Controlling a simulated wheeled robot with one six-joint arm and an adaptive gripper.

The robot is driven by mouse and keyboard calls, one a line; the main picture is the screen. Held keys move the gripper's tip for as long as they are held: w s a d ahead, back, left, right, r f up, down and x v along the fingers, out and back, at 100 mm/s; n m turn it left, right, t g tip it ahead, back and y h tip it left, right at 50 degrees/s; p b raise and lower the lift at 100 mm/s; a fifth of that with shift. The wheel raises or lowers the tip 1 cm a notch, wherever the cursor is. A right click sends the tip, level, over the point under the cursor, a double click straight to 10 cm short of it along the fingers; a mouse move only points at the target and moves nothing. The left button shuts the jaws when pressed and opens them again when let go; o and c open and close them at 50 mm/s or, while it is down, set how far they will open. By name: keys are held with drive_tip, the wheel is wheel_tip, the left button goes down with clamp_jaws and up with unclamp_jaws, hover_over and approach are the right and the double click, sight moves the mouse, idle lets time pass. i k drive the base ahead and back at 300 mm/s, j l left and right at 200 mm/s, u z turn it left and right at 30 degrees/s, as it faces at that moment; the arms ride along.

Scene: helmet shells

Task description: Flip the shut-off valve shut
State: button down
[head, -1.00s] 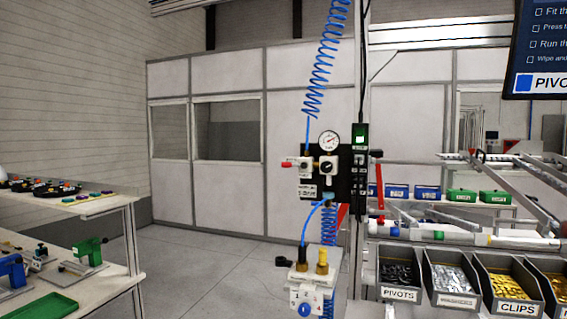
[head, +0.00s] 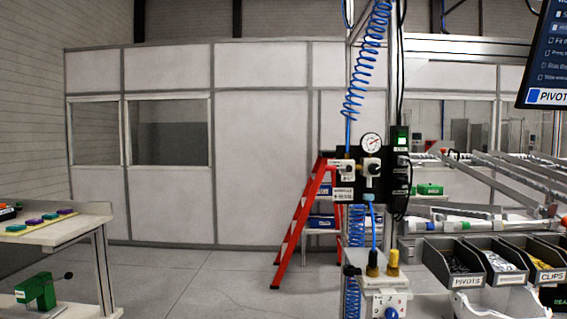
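A black air panel (head: 344,185) is mounted on a metal post right of the picture's middle. A small pale valve block (head: 347,171) sits at the panel's left side; the red lever at its left is hard to tell from the red ladder behind, so I cannot tell how it is turned. A round white gauge (head: 371,141) stands above a block with a dark knob (head: 374,170). Below is a white box (head: 386,299) with a blue knob, a dark fitting and a yellow fitting. My gripper is not in view.
A red stepladder (head: 297,235) stands behind the panel at left. Parts bins (head: 450,265) and metal rails are at right. A bench (head: 60,235) stands at left. A coiled blue hose (head: 364,75) hangs above the panel. The floor between bench and panel is clear.

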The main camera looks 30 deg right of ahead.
sight(328, 168)
drive_tip(key=i+j, duration=0.3)
drive_tip(key=i, duration=0.15)
drive_tip(key=i+j, duration=0.3)
drive_tip(key=i, duration=0.2)
